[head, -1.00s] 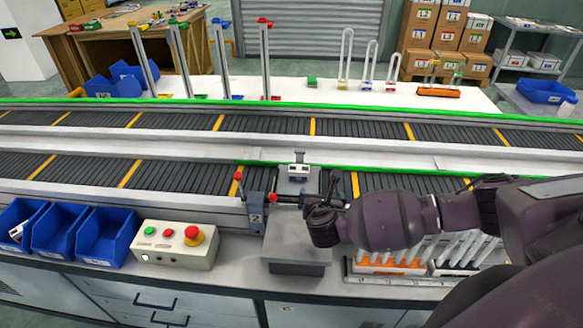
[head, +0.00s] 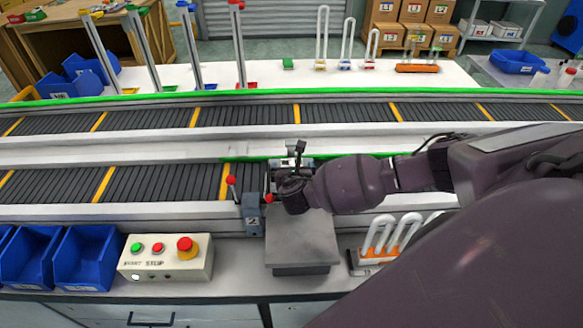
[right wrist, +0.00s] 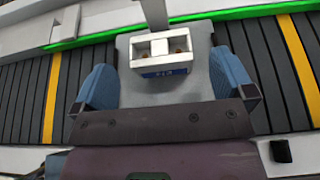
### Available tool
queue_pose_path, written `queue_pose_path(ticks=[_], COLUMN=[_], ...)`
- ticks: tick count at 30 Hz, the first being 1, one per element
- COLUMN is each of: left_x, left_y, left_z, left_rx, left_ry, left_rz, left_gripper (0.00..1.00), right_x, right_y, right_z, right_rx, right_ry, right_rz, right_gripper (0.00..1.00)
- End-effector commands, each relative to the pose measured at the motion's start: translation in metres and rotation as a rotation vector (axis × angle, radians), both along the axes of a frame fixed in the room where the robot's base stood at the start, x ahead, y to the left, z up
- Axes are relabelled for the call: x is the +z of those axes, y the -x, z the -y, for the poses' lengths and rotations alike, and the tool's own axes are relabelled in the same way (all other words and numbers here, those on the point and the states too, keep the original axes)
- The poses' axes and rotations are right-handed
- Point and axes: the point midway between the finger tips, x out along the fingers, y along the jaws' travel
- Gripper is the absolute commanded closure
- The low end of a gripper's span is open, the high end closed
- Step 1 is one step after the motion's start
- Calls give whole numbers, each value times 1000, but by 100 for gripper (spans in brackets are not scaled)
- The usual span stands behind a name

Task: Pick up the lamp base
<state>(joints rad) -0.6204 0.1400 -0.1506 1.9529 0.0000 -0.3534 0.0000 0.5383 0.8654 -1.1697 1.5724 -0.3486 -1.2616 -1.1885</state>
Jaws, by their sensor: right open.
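The lamp base (right wrist: 160,53) is a small white block with two holes on top and a blue label on its front. In the right wrist view it sits on a grey plate (right wrist: 155,95), just ahead of my right gripper and roughly between its two blue-grey fingers. The fingers are apart, with nothing held. In the head view my right gripper (head: 290,186) is over the near conveyor at the station, and the arm hides most of the lamp base. My left gripper is not in view.
A grey block (head: 302,240) stands at the front. A control box (head: 165,258) with red and green buttons and blue bins (head: 88,257) are to the left. A rack of white tubes (head: 385,240) is to the right. Red-knobbed levers (head: 232,190) flank the station.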

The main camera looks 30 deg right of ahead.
Motion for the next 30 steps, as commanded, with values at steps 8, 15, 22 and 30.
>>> queue_pose_path(ticks=[8,15,22,30], left_x=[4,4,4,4], left_y=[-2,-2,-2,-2], left_z=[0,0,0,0], left_rx=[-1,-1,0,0], left_ry=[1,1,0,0], left_rz=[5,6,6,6], left_gripper=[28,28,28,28], right_x=[-11,-14,-14,-14], right_y=[-24,-29,-28,-29], right_z=[15,18,18,18], right_rx=[-1,-1,-1,-1], right_ry=[1,0,0,0], right_rz=[-1,-1,-1,0], right_gripper=[0,0,15,52])
